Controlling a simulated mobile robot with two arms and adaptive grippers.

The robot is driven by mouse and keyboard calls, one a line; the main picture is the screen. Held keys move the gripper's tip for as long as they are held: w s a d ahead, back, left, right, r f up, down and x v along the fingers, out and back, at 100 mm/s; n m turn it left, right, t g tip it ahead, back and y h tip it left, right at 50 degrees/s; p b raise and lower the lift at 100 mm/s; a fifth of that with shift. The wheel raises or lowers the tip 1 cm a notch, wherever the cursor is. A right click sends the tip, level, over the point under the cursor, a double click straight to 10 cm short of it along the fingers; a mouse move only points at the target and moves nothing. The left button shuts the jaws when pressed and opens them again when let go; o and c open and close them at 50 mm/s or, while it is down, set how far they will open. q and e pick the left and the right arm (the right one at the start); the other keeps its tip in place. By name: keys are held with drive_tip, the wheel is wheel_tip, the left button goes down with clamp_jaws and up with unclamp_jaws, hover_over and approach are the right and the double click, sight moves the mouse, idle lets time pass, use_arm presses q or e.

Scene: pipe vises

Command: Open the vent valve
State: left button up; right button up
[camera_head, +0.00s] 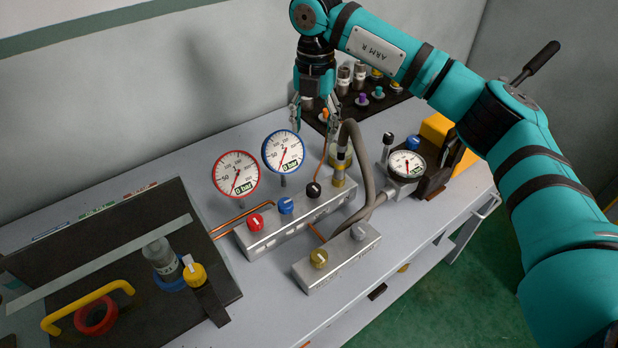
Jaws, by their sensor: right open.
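A grey manifold block (300,215) on the bench carries a red knob (255,222), a blue knob (286,205) and a black knob (313,190). I cannot read a label that tells which is the vent valve. My right gripper (314,117) hangs open, fingers down, above the back of the bench behind the blue-rimmed gauge, apart from these knobs. My left gripper is not in view.
A red-rimmed gauge (235,174) and a blue-rimmed gauge (283,152) stand behind the manifold. A grey hose (366,165) arches at its right, near a small gauge (407,164). A dark panel (110,270) lies left; a dark rack (365,102) with fittings stands behind.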

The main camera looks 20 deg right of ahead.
sight(314, 186)
wheel_tip(314, 186, down, 16)
drive_tip(key=p, duration=0.4)
drive_tip(key=shift+s, duration=0.15)
drive_tip(key=shift+f, duration=0.6)
drive_tip(key=c, duration=1.1)
